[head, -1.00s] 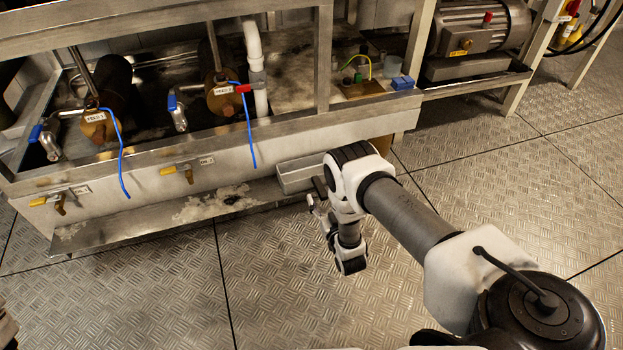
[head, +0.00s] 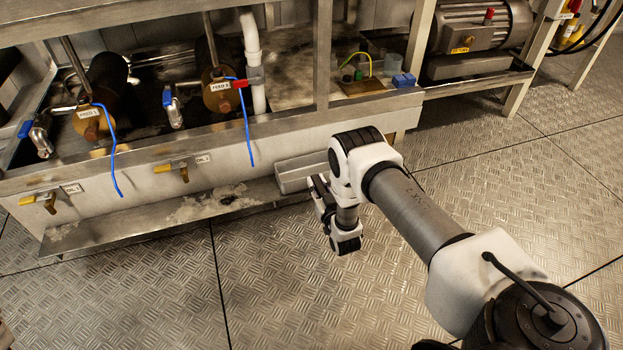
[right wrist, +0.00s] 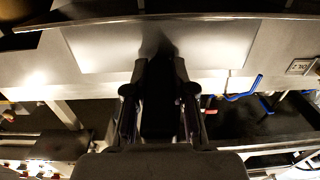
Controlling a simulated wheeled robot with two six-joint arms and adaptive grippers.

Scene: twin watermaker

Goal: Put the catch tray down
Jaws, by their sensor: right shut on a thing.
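The catch tray (head: 296,176) is a long, shallow grey metal box in front of the bench's lower panel, at the right end of the low ledge. My right gripper (head: 318,190) is at its right part, largely hidden by my wrist, and shut on it. In the right wrist view the two dark fingers (right wrist: 160,78) stand against a pale metal surface, which looks like the tray (right wrist: 210,45). Whether the tray touches the ledge or hangs just above it, I cannot tell. My left gripper is not in view.
The low ledge (head: 130,226) runs along the bench foot, with pale residue on it. Two yellow-handled valves (head: 172,167) stick out above it. Blue tubes (head: 247,130) hang from the feed cylinders. A motor (head: 482,40) stands back right. The plate floor (head: 270,290) in front is clear.

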